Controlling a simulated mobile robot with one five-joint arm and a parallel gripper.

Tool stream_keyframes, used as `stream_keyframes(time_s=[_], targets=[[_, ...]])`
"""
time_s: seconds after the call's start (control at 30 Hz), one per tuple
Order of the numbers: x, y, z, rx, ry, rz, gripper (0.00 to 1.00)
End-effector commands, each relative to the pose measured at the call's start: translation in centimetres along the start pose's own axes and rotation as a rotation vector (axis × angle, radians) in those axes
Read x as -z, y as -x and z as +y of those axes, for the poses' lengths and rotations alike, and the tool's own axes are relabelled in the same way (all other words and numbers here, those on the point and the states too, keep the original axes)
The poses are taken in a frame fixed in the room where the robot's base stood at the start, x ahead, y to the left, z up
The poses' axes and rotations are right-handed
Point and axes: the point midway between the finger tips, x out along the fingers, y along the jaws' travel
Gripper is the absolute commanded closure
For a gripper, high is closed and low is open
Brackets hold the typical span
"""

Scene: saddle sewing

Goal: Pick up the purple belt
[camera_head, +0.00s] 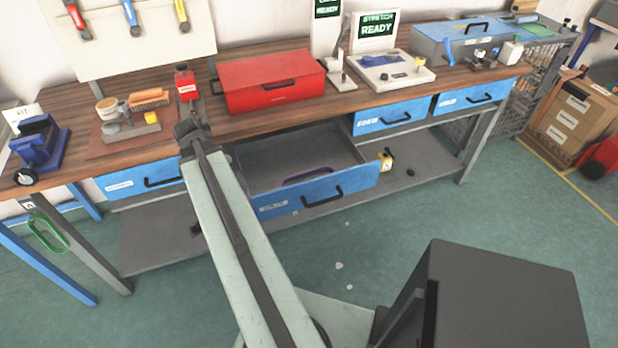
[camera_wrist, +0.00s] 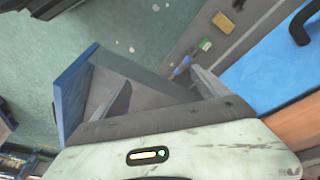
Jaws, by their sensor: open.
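The purple belt (camera_head: 308,175) is a flat, dark purple loop lying on the floor of an open grey drawer with a blue front (camera_head: 360,184); part of it is hidden behind the drawer front. My arm reaches from the bottom of the head view to the workbench's front edge, left of the drawer. In the wrist view my gripper (camera_wrist: 165,92) is open, with two grey fingers apart and nothing between them. Its fingers overlap the drawer's inside in that picture. I cannot make out the belt in the wrist view.
The workbench (camera_head: 345,108) carries a red toolbox (camera_head: 272,82), a blue case (camera_head: 450,40) and small tools. Closed blue drawers (camera_head: 395,117) flank the open one. A lower shelf (camera_head: 160,222) runs beneath. A green loop (camera_head: 48,234) hangs at the left. Floor in front is mostly clear.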

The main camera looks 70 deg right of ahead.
Motion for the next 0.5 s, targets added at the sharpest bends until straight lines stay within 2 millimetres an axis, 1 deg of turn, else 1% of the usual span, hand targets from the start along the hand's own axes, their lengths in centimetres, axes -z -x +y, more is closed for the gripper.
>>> stream_keyframes(time_s=[0.03,0.07,0.1,0.2,0.3,0.33,0.4,0.5], targets=[[3.8,-1.1,3.6,-0.036,-0.163,0.014,0.15],[5.6,-1.7,5.6,-0.055,-0.254,0.023,0.15],[7.6,-2.3,8.1,-0.079,-0.362,0.036,0.15],[11.1,-3.4,13.2,-0.123,-0.572,0.064,0.15],[12.9,-4.0,16.2,-0.149,-0.692,0.083,0.15],[13.1,-4.1,16.7,-0.153,-0.71,0.086,0.15],[13.4,-4.2,17.2,-0.157,-0.734,0.09,0.15],[13.4,-4.5,17.3,-0.157,-0.736,0.091,0.15]])
